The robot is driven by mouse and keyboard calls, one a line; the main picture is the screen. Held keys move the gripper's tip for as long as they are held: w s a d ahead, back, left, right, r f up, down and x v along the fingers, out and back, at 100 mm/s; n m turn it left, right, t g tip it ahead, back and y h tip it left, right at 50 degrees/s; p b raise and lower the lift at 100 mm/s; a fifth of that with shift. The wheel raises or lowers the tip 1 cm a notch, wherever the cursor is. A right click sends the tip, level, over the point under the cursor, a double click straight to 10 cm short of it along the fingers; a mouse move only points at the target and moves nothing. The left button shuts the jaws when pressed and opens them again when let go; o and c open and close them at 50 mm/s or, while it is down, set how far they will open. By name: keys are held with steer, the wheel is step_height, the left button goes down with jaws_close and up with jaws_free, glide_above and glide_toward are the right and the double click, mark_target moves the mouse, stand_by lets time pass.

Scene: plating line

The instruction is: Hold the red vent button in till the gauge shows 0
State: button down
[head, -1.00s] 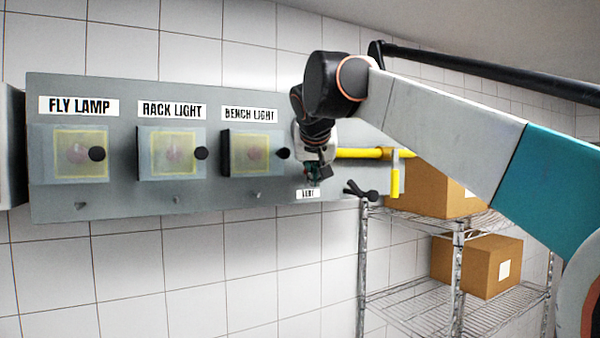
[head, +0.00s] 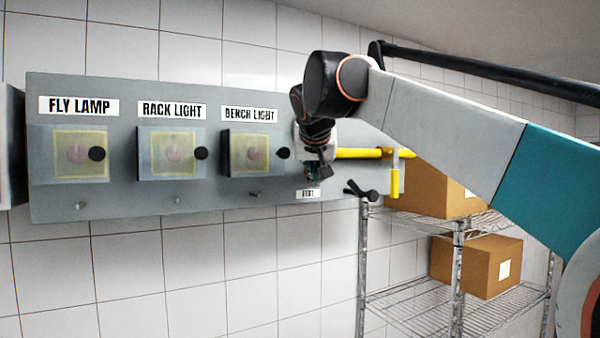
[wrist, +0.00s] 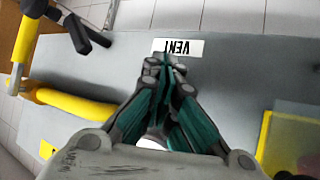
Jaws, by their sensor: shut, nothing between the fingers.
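My gripper (head: 313,176) is at the right part of the grey panel (head: 110,208), just above the white VENT label (head: 308,194). In the wrist view my gripper (wrist: 164,62) is shut and empty, its fingertips close to the panel beside the VENT label (wrist: 178,47), which appears upside down. The red vent button does not show; the fingers cover the spot by the label. Whether the fingertips touch it cannot be told. No gauge face can be read in either view.
Left of my gripper are three covered switches, FLY LAMP (head: 80,155), RACK LIGHT (head: 172,154) and BENCH LIGHT (head: 250,153). A yellow pipe with a handle (head: 395,182) and a black lever (head: 360,190) are close on the right. A wire shelf (head: 458,225) holds boxes (head: 477,266).

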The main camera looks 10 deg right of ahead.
stand_by(0.4)
steer(key=shift+s+d, duration=0.3)
steer(key=shift+s, duration=0.6)
steer(key=shift+f, duration=0.1)
steer(key=shift+s+d+b, duration=0.15)
steer(key=shift+s+d, duration=0.1)
steer(key=shift+s, duration=0.55)
steer(key=shift+s+d+b, duration=0.15)
steer(key=shift+s+d, duration=0.1)
steer(key=shift+s, duration=0.55)
steer(key=shift+s+d+b, duration=0.15)
steer(key=shift+s+d, duration=0.1)
steer(key=shift+s, duration=0.55)
steer(key=shift+w, duration=0.1)
